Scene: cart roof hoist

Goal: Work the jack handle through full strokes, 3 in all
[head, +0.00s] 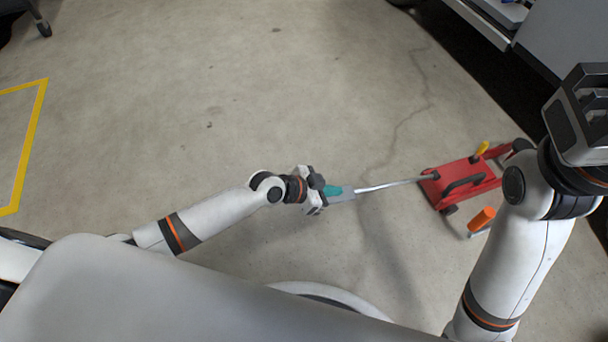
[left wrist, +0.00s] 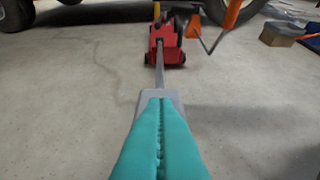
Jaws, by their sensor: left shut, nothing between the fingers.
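The red jack (head: 468,183) stands on the floor right of centre in the head view. It also shows at the top of the left wrist view (left wrist: 167,45). Its metal jack handle (head: 390,185) slopes toward my left gripper (head: 336,191) and shows in the left wrist view (left wrist: 160,70). A grey piece sits at the handle's near end. My left gripper's teal fingers (left wrist: 160,105) are shut together, empty, in line with the handle. Whether they touch the grey piece is unclear. My right gripper (head: 585,105) is raised at the right edge, well apart from the handle; its jaws are unclear.
An orange grip (head: 482,219) on a metal bar is beside the jack, near my right arm. A yellow piece (head: 482,148) stands at the jack's far side. A cardboard box (left wrist: 282,33) sits at the right. Wheels stand at the back.

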